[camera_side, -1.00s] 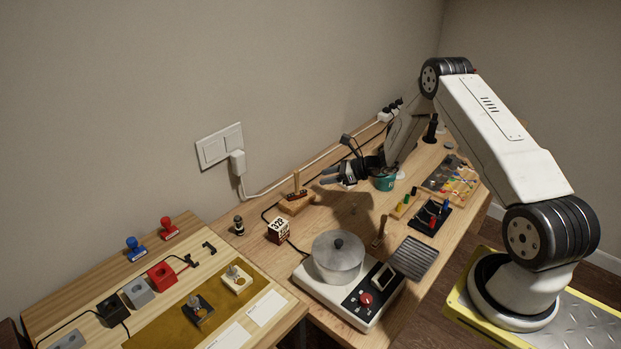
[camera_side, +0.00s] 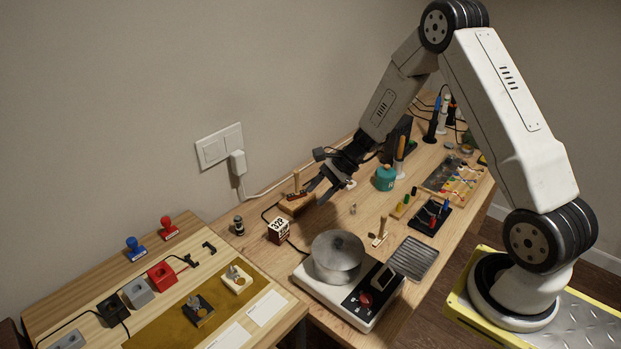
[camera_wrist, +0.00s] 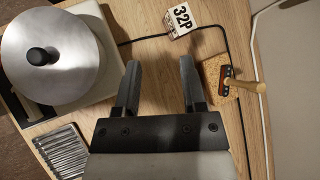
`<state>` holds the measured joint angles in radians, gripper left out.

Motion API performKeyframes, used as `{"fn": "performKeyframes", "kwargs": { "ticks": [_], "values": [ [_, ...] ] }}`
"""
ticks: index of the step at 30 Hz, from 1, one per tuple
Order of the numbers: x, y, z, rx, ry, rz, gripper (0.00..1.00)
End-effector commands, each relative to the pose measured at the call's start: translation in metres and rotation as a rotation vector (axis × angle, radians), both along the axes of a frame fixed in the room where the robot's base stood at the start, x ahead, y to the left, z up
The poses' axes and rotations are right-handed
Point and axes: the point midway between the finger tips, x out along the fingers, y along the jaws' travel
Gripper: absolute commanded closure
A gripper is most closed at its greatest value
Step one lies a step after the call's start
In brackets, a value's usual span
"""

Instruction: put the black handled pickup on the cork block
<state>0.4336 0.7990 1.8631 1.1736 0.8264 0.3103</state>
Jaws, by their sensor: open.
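A black pickup (camera_side: 198,311) with a pale upright handle lies on the brown mat at the lower left in the side view. It is out of the wrist view. The cork block (camera_side: 290,208) is on the wooden bench near the wall, with a wooden-handled tool (camera_side: 296,182) standing on it. In the wrist view the cork block (camera_wrist: 212,78) is at the right, with the tool leaning over its edge in the picture. My gripper (camera_side: 316,194) is open and empty, above the bench beside the cork block; its two fingers show apart in the wrist view (camera_wrist: 159,65).
A similar white pickup (camera_side: 236,280) lies on the brown mat (camera_side: 165,333). A 32P cube (camera_side: 279,231) and a small dark-topped post (camera_side: 239,225) stand nearby. A cable crosses the bench.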

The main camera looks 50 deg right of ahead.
Motion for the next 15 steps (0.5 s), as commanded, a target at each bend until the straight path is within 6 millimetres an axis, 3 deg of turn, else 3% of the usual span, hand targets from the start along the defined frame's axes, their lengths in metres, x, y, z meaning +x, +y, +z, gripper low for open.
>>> {"fn": "performKeyframes", "kwargs": {
  "ticks": [6, 15],
  "values": [
    [-0.046, 0.036, 0.028, -0.253, -0.040, 0.365, 0.47],
    [-0.107, 0.059, 0.060, -0.587, -0.164, 0.873, 0.47]
  ]
}}
